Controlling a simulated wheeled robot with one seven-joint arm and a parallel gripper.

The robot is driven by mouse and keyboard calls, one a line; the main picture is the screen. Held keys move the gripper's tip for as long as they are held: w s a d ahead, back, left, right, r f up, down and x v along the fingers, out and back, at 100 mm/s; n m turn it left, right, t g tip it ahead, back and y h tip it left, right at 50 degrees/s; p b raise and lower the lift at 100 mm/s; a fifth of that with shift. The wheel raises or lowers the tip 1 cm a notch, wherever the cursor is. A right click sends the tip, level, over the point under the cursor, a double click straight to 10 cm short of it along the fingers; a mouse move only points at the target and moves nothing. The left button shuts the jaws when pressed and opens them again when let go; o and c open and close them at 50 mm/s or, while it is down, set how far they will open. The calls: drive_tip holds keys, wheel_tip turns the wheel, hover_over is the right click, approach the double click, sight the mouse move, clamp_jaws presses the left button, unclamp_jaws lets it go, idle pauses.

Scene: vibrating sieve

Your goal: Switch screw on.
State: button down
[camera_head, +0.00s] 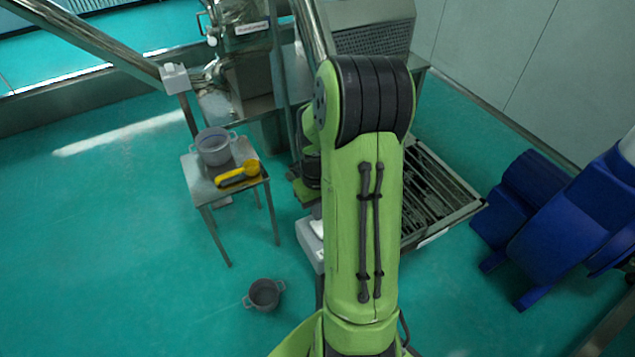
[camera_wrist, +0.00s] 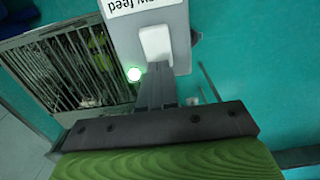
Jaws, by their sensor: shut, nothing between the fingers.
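A grey control box (camera_wrist: 182,22) fills the top middle of the wrist view. Its upside-down label (camera_wrist: 138,4) is cut off, with "feed" readable. A white switch (camera_wrist: 156,42) sits on its face, and a green light (camera_wrist: 134,74) glows beside it. My gripper (camera_wrist: 157,70) is shut and empty, its fingertips at the near end of the white switch and overlapping it in view. Whether they touch it I cannot tell. In the head view a pale box (camera_head: 308,243) shows partly behind my green arm, and my fingertips are hidden there.
A slatted metal grate (camera_head: 440,190) is right of my arm. A small table (camera_head: 205,190) on the left holds a grey pot (camera_head: 213,147) and a yellow scoop (camera_head: 238,174). Another pot (camera_head: 265,294) stands on the floor. Blue machinery (camera_head: 570,225) is at right. The left floor is open.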

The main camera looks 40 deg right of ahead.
wheel_tip(320, 180, up, 12)
drive_tip(key=w+p, duration=0.1)
drive_tip(key=w, duration=0.1)
drive_tip(key=shift+d+f, duration=0.15)
drive_tip(key=shift+d, duration=0.25)
drive_tip(key=s+a+r+n+t+h, duration=0.1)
drive_tip(key=s+a+r+n+t, duration=0.3)
drive_tip(key=a+r, duration=0.7)
drive_tip(key=s+a+t, duration=0.2)
drive_tip(key=s+a, duration=0.6)
drive_tip(key=s, duration=0.1)
drive_tip(key=shift+a+f+m+y, duration=0.35)
drive_tip(key=shift+a+m+y, duration=0.05)
